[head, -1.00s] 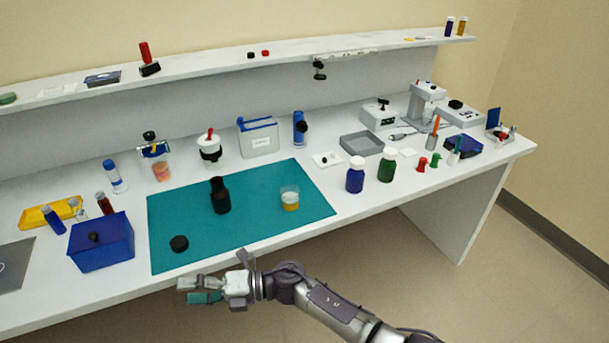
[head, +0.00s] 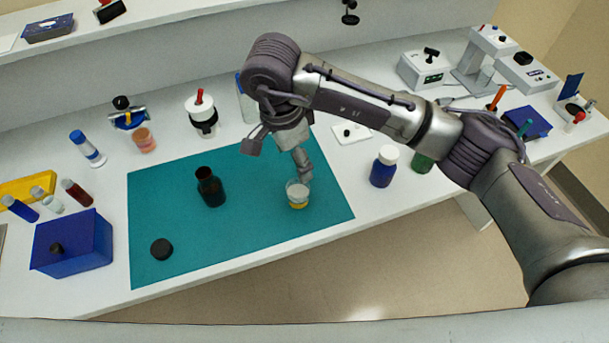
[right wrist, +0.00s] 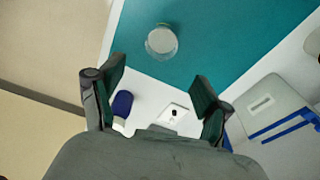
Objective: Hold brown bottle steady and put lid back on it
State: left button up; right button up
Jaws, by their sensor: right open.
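The brown bottle (head: 210,188) stands upright and open-topped on the teal mat (head: 240,241), left of its middle. A black lid (head: 161,249) lies flat on the mat, in front and to the left of the bottle, apart from it. My right gripper (head: 304,166) is above the mat's right part, pointing down near a small beaker, partly hidden behind its own wrist. In the right wrist view my right gripper (right wrist: 157,72) is open, with nothing between its fingers; bottle and lid do not show there. My left gripper is not in view.
The small beaker (head: 298,196) with yellow contents stands at the mat's right; it also shows in the right wrist view (right wrist: 161,42). A blue bottle (head: 384,168) stands right of the mat, a blue box (head: 72,244) left. The mat's front middle is clear.

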aim_at(298, 187)
jog(key=f, duration=0.2)
jog(key=f+p, duration=0.1)
jog(key=f, duration=0.2)
jog(key=f+p, duration=0.1)
jog(key=f, duration=0.1)
jog(key=shift+d+f, duration=0.2)
jog(key=shift+d, duration=0.1)
jog(key=shift+f, duration=0.55)
jog(key=shift+f, duration=0.1)
jog(key=f, duration=0.1)
jog(key=f+p, duration=0.1)
jog(key=f, duration=0.1)
jog(key=f+p, duration=0.1)
jog(key=shift+w+d+f, duration=0.15)
jog(key=shift+w+f, duration=0.05)
jog(key=shift+w, duration=0.05)
jog(key=shift+f, duration=0.25)
jog(key=shift+c, duration=0.2)
